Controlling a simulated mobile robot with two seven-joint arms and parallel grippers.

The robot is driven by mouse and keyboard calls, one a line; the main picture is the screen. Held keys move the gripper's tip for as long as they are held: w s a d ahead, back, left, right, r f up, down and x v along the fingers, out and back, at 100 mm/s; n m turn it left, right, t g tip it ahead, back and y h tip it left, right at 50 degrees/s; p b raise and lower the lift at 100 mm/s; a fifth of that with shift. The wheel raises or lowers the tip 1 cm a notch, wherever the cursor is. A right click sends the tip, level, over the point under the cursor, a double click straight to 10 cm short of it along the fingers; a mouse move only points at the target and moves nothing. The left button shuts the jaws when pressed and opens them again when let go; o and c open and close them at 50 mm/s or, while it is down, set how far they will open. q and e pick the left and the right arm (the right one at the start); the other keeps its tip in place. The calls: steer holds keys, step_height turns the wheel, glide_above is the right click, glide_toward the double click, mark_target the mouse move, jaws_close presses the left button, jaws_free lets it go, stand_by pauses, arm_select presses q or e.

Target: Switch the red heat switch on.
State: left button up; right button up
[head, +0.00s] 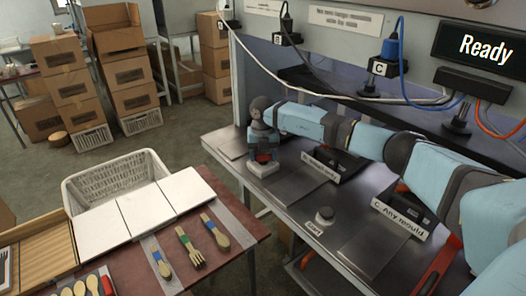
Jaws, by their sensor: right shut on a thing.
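My right arm reaches in from the right across the metal bench (365,247). Its gripper (264,154) points down at the bench's far left part and is shut on the red heat switch (263,158). Only a little red shows between the fingers, just above a pale base block (264,169). The fingers hide most of the switch, so I cannot tell its position. My left gripper is not in view.
A round button (324,215) with a START label stands on the bench. Labelled mould stations (405,218) lie under my arm. A display (485,47) reads "Ready". Cables hang along the back. A red-brown table (225,262) with wooden utensils and a white basket (118,178) are left.

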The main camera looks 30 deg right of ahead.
mark_target(263, 154)
steer(key=shift+m, duration=0.3)
steer(key=o, duration=0.9)
steer(key=shift+r, duration=0.15)
step_height(263, 154, up, 14)
steer(key=shift+f, duration=0.2)
steer(key=shift+f, duration=0.1)
stand_by(0.3)
